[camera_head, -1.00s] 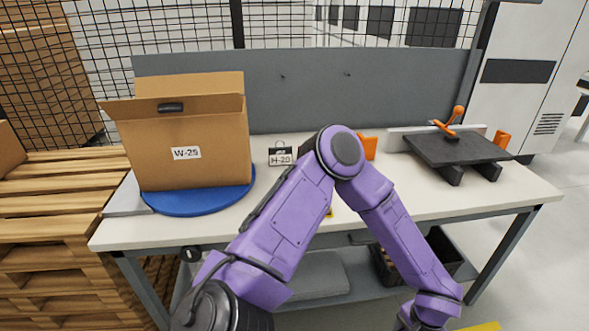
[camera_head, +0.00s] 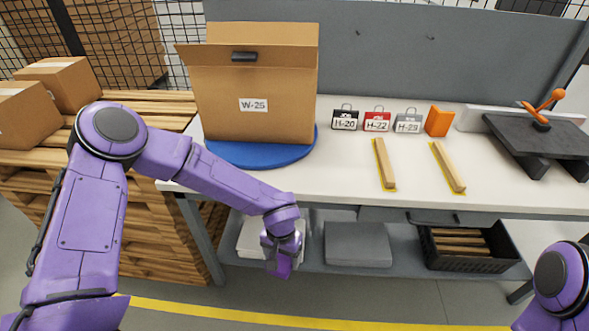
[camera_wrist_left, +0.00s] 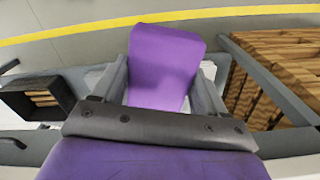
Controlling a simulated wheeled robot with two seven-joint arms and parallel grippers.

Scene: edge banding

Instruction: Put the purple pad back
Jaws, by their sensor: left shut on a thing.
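My left gripper (camera_head: 283,252) is shut on the purple pad. It is in front of the bench's lower shelf (camera_head: 400,262), below the worktop. The pad (camera_head: 282,268) shows small under the jaws. In the left wrist view the pad (camera_wrist_left: 163,65) is a flat purple piece with rounded corners between the two grey fingers. Its near end is hidden by the gripper body. Part of my right arm shows at the lower right, but its gripper is out of view.
White items (camera_head: 252,238) and a grey slab (camera_head: 357,244) lie on the lower shelf, with a black crate (camera_head: 468,249) to the right. The worktop (camera_head: 310,188) holds a carton (camera_head: 258,100) on a blue turntable (camera_head: 260,154), tagged blocks and two wooden strips. Pallets (camera_head: 150,250) stand left.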

